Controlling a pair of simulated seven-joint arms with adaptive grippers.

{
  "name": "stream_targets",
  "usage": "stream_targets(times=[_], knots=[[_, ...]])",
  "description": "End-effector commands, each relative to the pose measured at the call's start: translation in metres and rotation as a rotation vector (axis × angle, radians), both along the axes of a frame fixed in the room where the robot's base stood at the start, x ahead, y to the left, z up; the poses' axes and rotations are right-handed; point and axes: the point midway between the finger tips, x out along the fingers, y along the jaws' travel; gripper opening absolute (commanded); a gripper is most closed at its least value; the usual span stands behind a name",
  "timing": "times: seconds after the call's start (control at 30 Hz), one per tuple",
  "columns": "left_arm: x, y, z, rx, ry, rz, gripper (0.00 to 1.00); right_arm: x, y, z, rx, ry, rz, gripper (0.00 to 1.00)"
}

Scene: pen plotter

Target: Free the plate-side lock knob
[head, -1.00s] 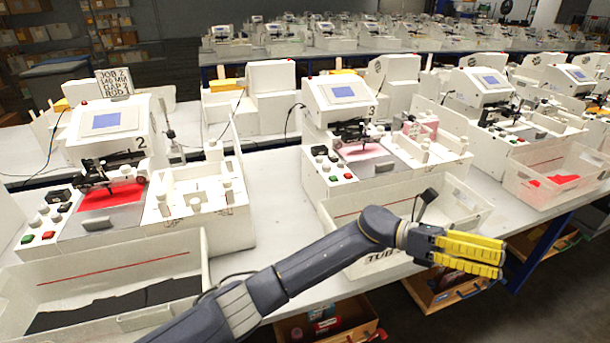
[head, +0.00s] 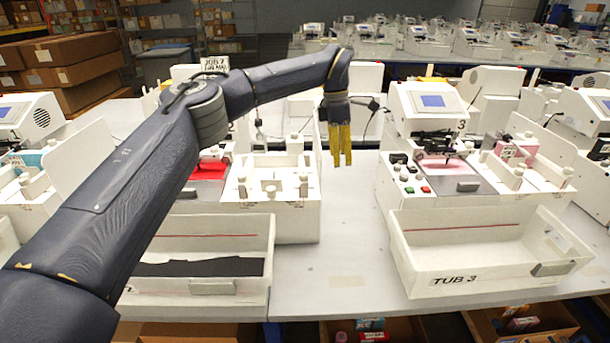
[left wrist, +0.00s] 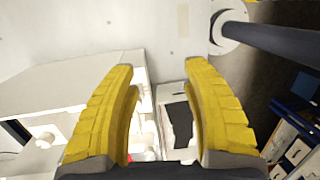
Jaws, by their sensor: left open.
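My left gripper (head: 341,160) points down over the bare table, just right of station 2's white fixture. Its yellow fingers are apart and empty in the left wrist view (left wrist: 160,75). The fixture (head: 262,215) carries several small white posts or knobs, one near its right side (head: 303,184). I cannot tell which is the plate-side lock knob. Station 2's plotter, with a red-lit bed (head: 210,170), is mostly hidden behind my left arm. My right gripper is not in view.
A white tub with a black sheet (head: 205,267) stands in front of station 2. Tub 3 (head: 500,262) stands in front of the station 3 plotter (head: 427,104). The table (head: 345,230) between the stations is clear.

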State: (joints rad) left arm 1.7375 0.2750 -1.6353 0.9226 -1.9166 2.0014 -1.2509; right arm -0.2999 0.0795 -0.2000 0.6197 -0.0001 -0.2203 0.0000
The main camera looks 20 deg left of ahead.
Motion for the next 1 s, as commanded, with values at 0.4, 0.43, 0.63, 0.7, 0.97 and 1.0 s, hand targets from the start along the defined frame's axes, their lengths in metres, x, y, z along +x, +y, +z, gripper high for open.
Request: stream_targets(times=[0.4,0.43,0.63,0.7,0.97,1.0], knots=[[0.020,0.107,0.074,0.160,-0.074,0.220,0.48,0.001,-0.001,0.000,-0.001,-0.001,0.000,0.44],[0.020,0.108,0.072,0.163,-0.074,0.222,0.48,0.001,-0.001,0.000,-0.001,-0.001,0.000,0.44],[0.019,0.108,0.048,0.162,-0.073,0.221,0.48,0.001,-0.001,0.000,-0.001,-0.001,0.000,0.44],[0.019,0.108,0.035,0.162,-0.071,0.220,0.48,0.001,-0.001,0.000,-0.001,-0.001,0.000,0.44],[0.019,0.107,-0.013,0.161,-0.073,0.219,0.48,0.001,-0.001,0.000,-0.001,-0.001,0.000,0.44],[0.019,0.107,-0.020,0.161,-0.073,0.220,0.48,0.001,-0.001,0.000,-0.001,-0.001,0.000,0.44]])
